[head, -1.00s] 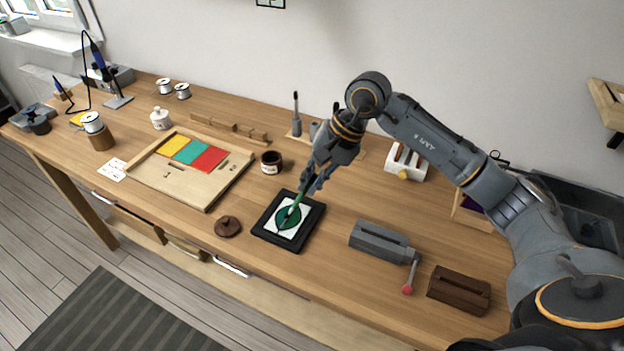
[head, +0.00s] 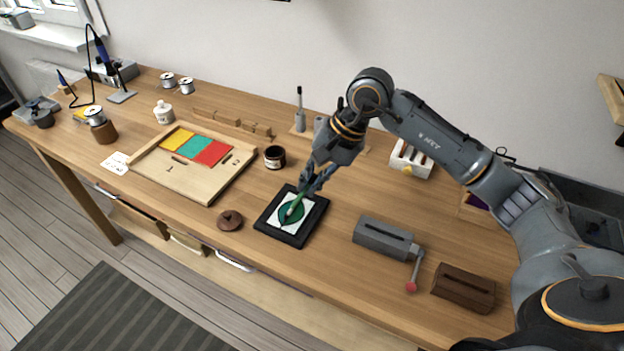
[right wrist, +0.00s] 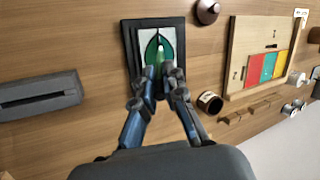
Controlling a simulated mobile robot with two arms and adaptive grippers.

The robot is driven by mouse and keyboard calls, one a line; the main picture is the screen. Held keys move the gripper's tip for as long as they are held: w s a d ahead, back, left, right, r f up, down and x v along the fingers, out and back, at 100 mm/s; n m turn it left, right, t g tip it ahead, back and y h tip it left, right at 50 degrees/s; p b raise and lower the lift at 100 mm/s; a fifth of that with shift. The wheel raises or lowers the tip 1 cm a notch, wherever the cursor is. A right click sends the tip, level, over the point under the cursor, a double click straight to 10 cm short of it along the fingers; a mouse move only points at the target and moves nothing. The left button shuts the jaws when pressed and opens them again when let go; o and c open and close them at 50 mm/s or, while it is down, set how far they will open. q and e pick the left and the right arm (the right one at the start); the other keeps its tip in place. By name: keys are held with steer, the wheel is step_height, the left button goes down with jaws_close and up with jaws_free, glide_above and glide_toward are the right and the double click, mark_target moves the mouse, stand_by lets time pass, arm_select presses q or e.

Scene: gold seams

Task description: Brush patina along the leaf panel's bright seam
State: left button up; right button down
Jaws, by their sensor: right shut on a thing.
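The leaf panel (head: 283,220) is a dark green leaf on a white ground in a black frame (head: 276,236), lying flat on the bench. It also shows in the right wrist view (right wrist: 143,50), where a pale line runs down the leaf's middle. My right gripper (head: 306,186) is above the panel's far edge, shut on a green-handled brush (head: 299,200). The brush slants down, its pale tip at the leaf's middle; I cannot tell if it touches. In the right wrist view my right gripper (right wrist: 158,84) hides the panel's near part. My left gripper is not in view.
An open dark jar (head: 275,157) stands behind the panel, and a round brown lid (head: 230,220) lies left of it. A wooden board with coloured sheets (head: 185,187) is further left. A grey crank tool (head: 384,238) and brown block (head: 463,288) stand to the right.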

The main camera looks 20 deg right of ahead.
steer(key=shift+s+a+b, duration=0.3)
steer(key=shift+s+a, duration=0.2)
steer(key=shift+a, duration=0.05)
stand_by(0.4)
step_height(320, 180, up, 6)
steer(key=p, duration=0.3)
stand_by(0.6)
stand_by(0.4)
